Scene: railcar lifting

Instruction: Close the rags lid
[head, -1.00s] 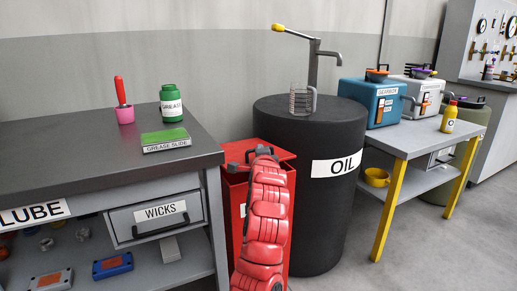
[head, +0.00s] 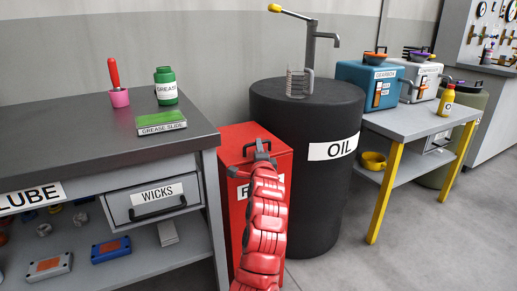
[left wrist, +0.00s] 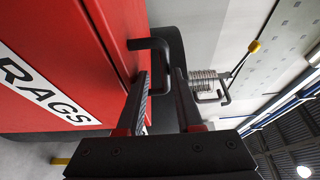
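The red rags bin (head: 223,196) stands between the lube bench and the oil drum. Its "RAGS" label (left wrist: 40,85) is readable in the left wrist view and mostly covered by my arm in the head view. The red lid (head: 240,136) lies flat on top of the bin and looks down, with a thin dark line below it in the left wrist view. My left gripper (head: 262,158) is at the lid's front edge. In the left wrist view its two fingers (left wrist: 161,85) are apart, with the black lid handle (left wrist: 150,44) at the gap between them. My right gripper is not in view.
The black oil drum (head: 305,185) stands close on the bin's right, with a pump on top. The lube bench (head: 60,150) is close on the left, with the wicks drawer (head: 150,198). A grey table (head: 420,122) with yellow legs stands farther right. Floor is free at lower right.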

